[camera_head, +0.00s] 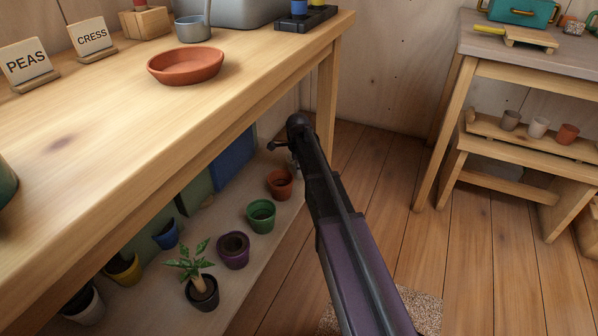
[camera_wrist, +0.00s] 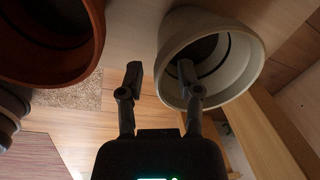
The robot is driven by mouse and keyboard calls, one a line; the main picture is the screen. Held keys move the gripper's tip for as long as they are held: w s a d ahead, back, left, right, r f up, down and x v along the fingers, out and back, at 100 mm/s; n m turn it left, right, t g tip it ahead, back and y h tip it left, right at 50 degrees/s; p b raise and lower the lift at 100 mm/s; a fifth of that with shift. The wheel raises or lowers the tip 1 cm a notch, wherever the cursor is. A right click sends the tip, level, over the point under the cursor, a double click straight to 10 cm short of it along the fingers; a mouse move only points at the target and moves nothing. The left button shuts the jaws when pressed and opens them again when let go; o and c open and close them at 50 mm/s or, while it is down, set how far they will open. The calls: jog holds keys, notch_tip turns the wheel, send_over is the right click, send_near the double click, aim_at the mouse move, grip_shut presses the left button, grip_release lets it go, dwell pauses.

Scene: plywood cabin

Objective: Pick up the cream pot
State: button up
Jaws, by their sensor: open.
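The cream pot (camera_wrist: 236,85) is large at the upper right of the wrist view, its round mouth facing the camera. My gripper (camera_wrist: 160,80) is open. Its right finger overlaps the pot's mouth and appears to reach inside the rim. Its left finger is outside the rim, with the near wall of the pot between them. I cannot tell whether either finger touches it. In the head view my gripper (camera_head: 283,155) is at the far end of the low shelf under the bench, and my arm hides the cream pot there.
A terracotta pot (camera_head: 279,184) stands close beside my gripper, also in the wrist view (camera_wrist: 50,45). Green (camera_head: 261,216) and purple (camera_head: 233,250) pots and a potted plant (camera_head: 201,290) follow along the shelf. The bench top (camera_head: 120,110) overhangs; a bench leg (camera_head: 328,95) is near.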

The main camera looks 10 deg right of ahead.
jog(key=shift+f, duration=0.3)
dwell(0.4)
grip_shut()
